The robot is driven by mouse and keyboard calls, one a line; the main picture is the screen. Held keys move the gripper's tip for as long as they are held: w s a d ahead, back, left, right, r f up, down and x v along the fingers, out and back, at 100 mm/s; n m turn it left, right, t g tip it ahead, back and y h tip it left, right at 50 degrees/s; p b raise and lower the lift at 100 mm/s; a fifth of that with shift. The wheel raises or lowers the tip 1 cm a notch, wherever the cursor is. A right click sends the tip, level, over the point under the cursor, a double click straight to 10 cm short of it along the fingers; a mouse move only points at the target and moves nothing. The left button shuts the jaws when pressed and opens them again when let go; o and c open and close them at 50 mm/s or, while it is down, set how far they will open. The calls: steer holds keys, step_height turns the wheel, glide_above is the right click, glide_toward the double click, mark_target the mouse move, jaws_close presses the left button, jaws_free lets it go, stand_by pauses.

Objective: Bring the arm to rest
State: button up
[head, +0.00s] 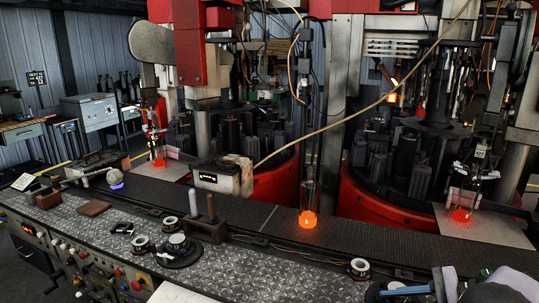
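I cannot make out my gripper or its fingertips anywhere in the head view. Pale grey and greenish shapes (505,284) are cut off at the bottom right corner, and I cannot tell what they are. A glowing orange glass piece (308,218) stands upright on the dark conveyor strip near the middle. A second glowing piece (158,162) is at the left under a red and white machine tong. A third glowing piece (461,215) is on a pale plate (490,226) at the right, under a hanging holder.
Two red rotary mould machines (275,184) (375,212) stand behind the conveyor (355,226). A patterned metal bench (90,228) runs along the front, with a brown block holding rods (206,229), several ring-shaped parts and a black round base (178,250). Its middle right is mostly clear.

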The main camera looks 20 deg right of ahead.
steer(key=w+a+n+g, duration=0.1)
steer(key=a, duration=0.2)
steer(key=w+a+n+g, duration=0.1)
steer(key=w+a+g, duration=0.1)
steer(key=a, duration=0.2)
steer(key=w+a+f+n+g+p, duration=0.1)
steer(key=a+n, duration=0.1)
steer(key=a, duration=0.1)
steer(key=shift+w+a+f+g, duration=0.1)
steer(key=shift+w+a+g, duration=0.2)
steer(key=shift+w+a, duration=0.05)
steer(key=s+a+f+n+g+h+p, duration=0.2)
steer(key=s+a+n+h, duration=0.2)
steer(key=a+n, duration=0.4)
steer(key=s+a+f+n+g+h+p, duration=0.2)
steer(key=a+n, duration=0.7)
steer(key=a, duration=0.6)
steer(key=shift+s+g+h, duration=0.5)
steer(key=shift+s+h, duration=0.6)
steer(key=shift+s, duration=0.05)
steer(key=shift+f, duration=0.1)
